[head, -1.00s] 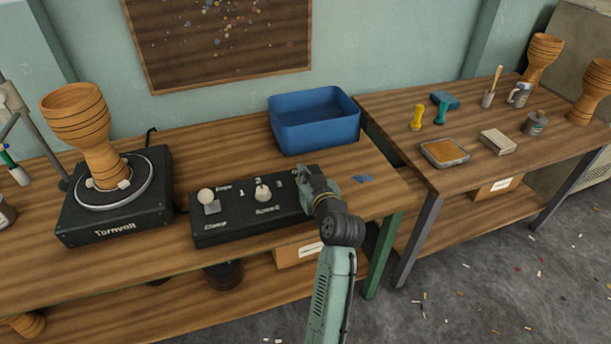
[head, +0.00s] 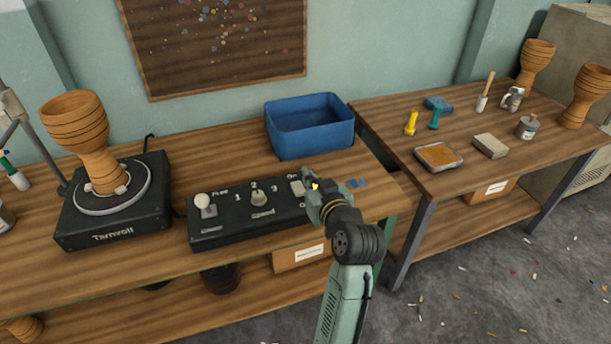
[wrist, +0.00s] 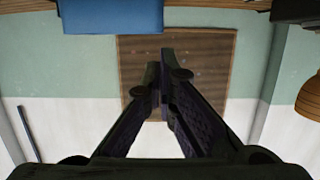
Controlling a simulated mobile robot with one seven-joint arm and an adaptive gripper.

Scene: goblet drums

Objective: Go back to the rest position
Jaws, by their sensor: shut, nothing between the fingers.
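My gripper (head: 310,184) is at the right end of the black control box (head: 236,228) in the head view, in front of the blue bin. In the wrist view my gripper (wrist: 163,70) has its two dark fingers drawn together at the tips, with nothing seen between them. The wrist camera looks toward the wall and its brown board. My gripper and wrist hide part of the control box's right end. The box carries a white-knobbed lever (head: 203,203) at its left and a dial (head: 259,198) in the middle.
A goblet drum (head: 88,140) stands on the turntable (head: 115,203) at the left. The right table (head: 460,178) holds tools, a tray and more drums.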

